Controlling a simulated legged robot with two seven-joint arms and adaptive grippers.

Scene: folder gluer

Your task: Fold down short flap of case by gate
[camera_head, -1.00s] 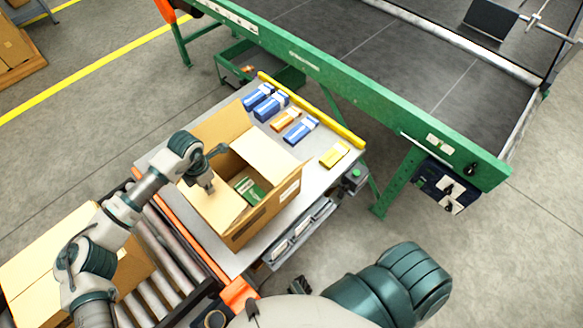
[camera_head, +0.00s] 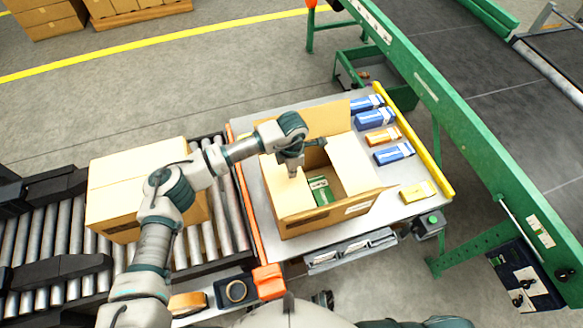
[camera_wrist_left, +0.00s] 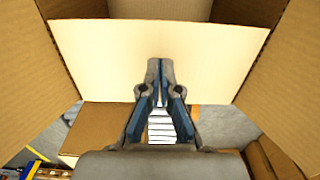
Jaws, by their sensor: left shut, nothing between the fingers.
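The open cardboard case (camera_head: 328,218) stands on the grey packing table. A green pack (camera_head: 319,190) lies inside it. The back flap (camera_head: 318,119) stands up, and the right flap (camera_head: 352,165) leans across part of the opening. My left gripper (camera_head: 293,172) is shut and empty, pointing down over the pale left flap (camera_head: 290,198). In the left wrist view the closed fingertips (camera_wrist_left: 160,64) lie in front of the broad pale flap (camera_wrist_left: 205,55); I cannot tell whether they touch it. The fingers hide part of the flap. My right gripper is out of view.
Blue boxes (camera_head: 375,118), an orange box (camera_head: 384,136) and a yellow box (camera_head: 418,190) lie right of the case, inside a yellow rail (camera_head: 420,148). A closed case (camera_head: 135,185) sits on the roller conveyor (camera_head: 222,215) at left. A green-framed conveyor (camera_head: 440,95) runs along the right.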

